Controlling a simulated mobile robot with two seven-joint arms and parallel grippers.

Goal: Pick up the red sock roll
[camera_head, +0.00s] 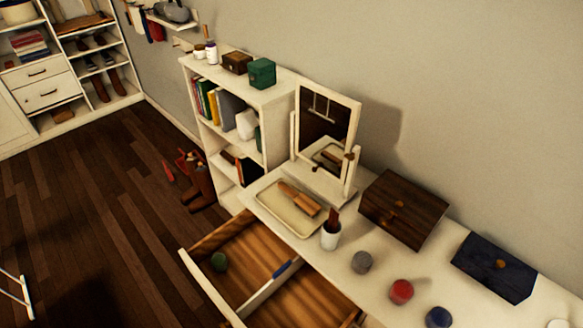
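The red sock roll (401,291) sits on the white dresser top (318,255) at the lower right. It stands in a loose row between a grey sock roll (361,262) and a dark blue sock roll (438,317). A white roll (559,324) is cut off at the bottom right edge. I cannot make out either of my grippers in this view. Nothing touches the red roll.
An open drawer (205,284) below the dresser top holds a green roll (219,261). A bookshelf (284,95) stands behind.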

